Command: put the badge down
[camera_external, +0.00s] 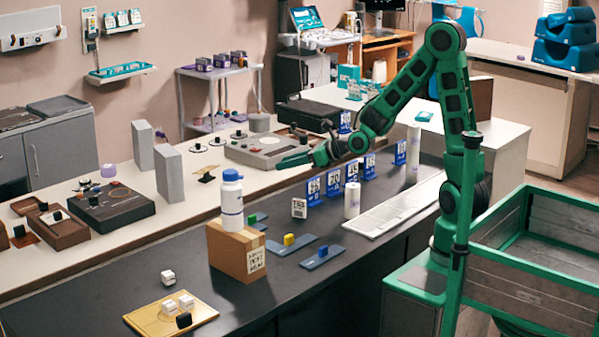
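My gripper (290,161) reaches left above the dark counter, with its fingers pointing left. Its fingertips are too small to tell whether they are open or shut, and I cannot make out anything between them. No thing is clearly marked as the badge. Several blue-and-white numbered tags, such as one tag (313,190) and another tag (334,181), stand in a row on the counter below and right of my gripper. A small white card with dark print (299,208) stands apart from them, below my gripper and not touching it.
A white bottle (232,203) stands on a cardboard box (237,250) left of the card. Blue trays (322,257) with small blocks lie in front. The front-left counter (110,290) has free room.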

